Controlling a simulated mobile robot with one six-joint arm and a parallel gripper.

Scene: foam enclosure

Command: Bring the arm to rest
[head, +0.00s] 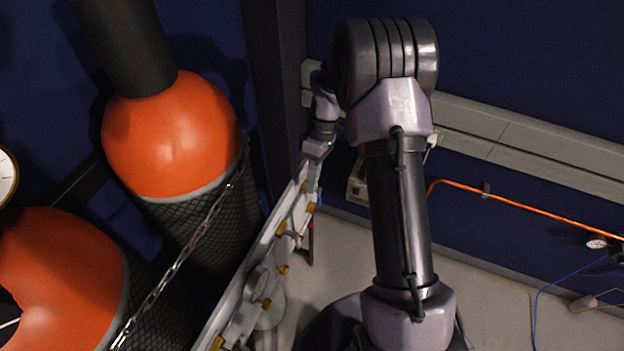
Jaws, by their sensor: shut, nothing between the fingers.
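My arm (400,210) rises from the bottom of the head view, bends at a large dark elbow near the top, and comes down on the far side. Its wrist (323,112) shows left of the elbow. My gripper (318,149) is at the end of the wrist, small and far off, by the upper end of a pale panel (238,298) with brass valves. It is shut, and I see nothing held. Its fingertips are hard to make out, and I cannot tell whether it touches the panel.
Orange-topped cylinders (170,135) in black netting stand at left, with a chain (185,258) across them. A dark post (277,80) stands behind the panel. A pale rail (510,140) and an orange pipe (530,208) run along the blue wall. Pale floor (490,300) shows at right.

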